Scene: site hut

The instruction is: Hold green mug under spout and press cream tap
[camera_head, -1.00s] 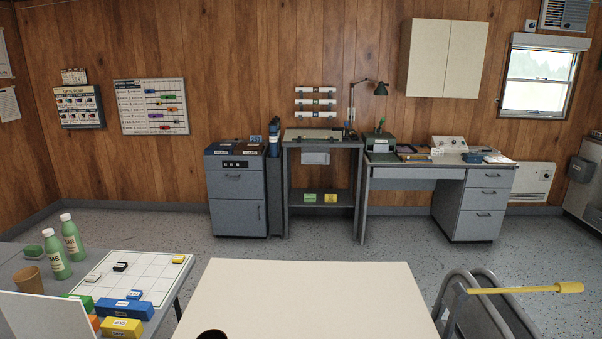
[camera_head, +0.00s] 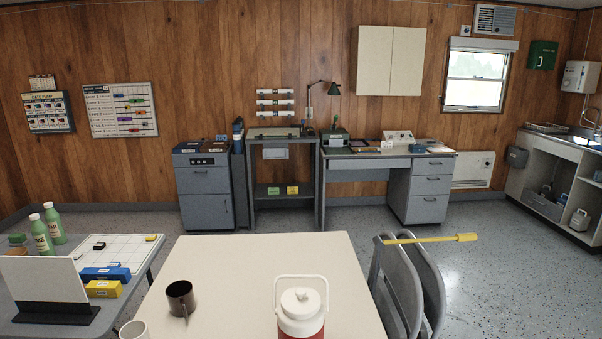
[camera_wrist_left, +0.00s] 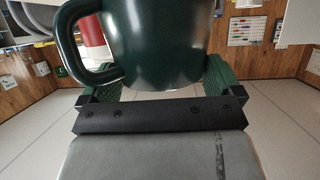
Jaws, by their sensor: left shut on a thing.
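A dark green mug (camera_wrist_left: 155,45) fills the upper middle of the left wrist view, its handle on the left. My left gripper (camera_wrist_left: 160,78) is shut on this mug, with a finger on each side of it. A red and white drink jug (camera_head: 301,311) stands at the front of the cream table in the head view, cut off below. The jug's red body (camera_wrist_left: 89,33) also shows behind the mug handle in the left wrist view. I cannot make out its spout or tap. Neither gripper shows in the head view.
A side table (camera_head: 150,262) with bottles and boxes is at left.

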